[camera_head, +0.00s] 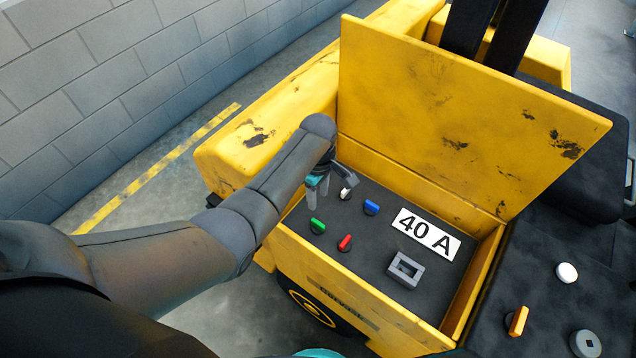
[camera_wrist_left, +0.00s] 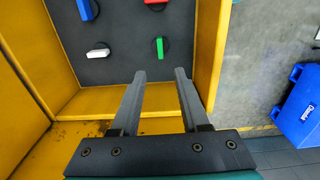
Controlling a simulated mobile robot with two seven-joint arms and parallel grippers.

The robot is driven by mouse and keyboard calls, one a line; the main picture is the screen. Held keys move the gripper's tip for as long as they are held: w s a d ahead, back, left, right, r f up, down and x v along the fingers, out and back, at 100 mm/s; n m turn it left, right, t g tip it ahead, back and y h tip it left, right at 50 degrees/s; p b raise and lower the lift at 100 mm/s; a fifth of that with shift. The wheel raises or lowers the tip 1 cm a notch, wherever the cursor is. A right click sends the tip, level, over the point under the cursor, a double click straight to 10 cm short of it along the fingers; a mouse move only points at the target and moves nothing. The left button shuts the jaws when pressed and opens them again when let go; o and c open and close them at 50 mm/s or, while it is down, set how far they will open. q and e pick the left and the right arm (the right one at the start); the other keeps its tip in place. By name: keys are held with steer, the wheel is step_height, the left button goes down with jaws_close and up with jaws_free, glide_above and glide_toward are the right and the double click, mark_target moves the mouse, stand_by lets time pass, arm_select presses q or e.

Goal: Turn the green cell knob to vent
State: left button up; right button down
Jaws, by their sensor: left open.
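The green knob (camera_head: 317,226) sits on the dark panel inside the open yellow compartment, at its left front. In the left wrist view the green knob (camera_wrist_left: 160,47) stands lengthwise up the picture, just beyond the fingertips and between their lines. My left gripper (camera_head: 332,187) is over the left part of the panel, open and empty; its two parted fingers (camera_wrist_left: 160,75) show in the wrist view. I see no contact with the green knob. Any vent mark is not readable. My right gripper is not in view.
A white knob (camera_head: 346,193), blue knob (camera_head: 371,207) and red knob (camera_head: 345,242) sit close by. A grey socket (camera_head: 405,270) and a "40 A" label (camera_head: 426,235) are to the right. The raised yellow lid (camera_head: 460,120) stands behind the panel.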

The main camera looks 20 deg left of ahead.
arm_select(q)
step_height(320, 180, up, 2)
steer(key=shift+r, duration=0.1)
stand_by(0.6)
